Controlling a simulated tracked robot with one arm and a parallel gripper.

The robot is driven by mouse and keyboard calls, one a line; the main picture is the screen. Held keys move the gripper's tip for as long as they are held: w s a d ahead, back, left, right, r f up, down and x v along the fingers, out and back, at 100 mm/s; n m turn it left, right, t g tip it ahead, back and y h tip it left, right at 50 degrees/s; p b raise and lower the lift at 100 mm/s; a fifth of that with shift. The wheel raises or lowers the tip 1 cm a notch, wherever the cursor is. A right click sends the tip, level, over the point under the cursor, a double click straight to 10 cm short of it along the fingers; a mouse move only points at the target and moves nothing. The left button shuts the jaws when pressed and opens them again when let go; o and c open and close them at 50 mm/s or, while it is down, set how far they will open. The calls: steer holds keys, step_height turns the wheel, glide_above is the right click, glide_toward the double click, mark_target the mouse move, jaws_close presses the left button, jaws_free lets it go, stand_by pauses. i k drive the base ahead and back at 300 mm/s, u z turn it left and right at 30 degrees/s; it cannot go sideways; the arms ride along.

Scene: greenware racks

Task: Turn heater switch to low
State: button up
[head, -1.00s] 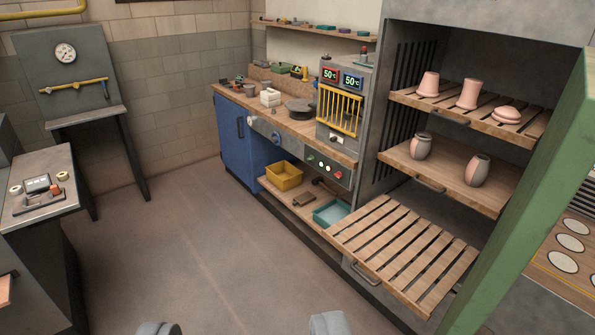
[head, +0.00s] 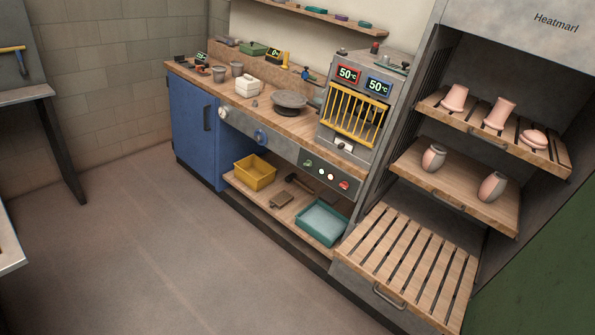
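A grey heater unit with a yellow grille (head: 353,115) stands on the workbench. Its front has a red-framed display (head: 347,74) and a blue-framed display (head: 378,87), both reading 50 °C. A small light-coloured switch (head: 343,147) sits below the grille; its setting is too small to read. A panel with several small buttons or lamps (head: 325,173), one red, is on the bench front below. A white knob (head: 224,113) and a blue knob (head: 261,137) are on the bench front further left. My gripper is not in view.
The drying rack (head: 362,222) at the right has its lowest slatted shelf pulled out, with pink pots on the upper shelves. A yellow bin (head: 255,172) and teal tray (head: 322,222) sit on the low shelf. The floor (head: 165,255) in front is clear.

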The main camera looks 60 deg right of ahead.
mark_target(344, 184)
steer(key=z, duration=0.2)
steer(key=i, duration=1.2)
steer(key=z, duration=1.1)
steer(key=i, duration=0.65)
steer(key=z, duration=0.35)
steer(key=k, duration=0.95)
steer(key=z, duration=0.2)
steer(key=i, duration=0.95)
steer(key=u, duration=0.1)
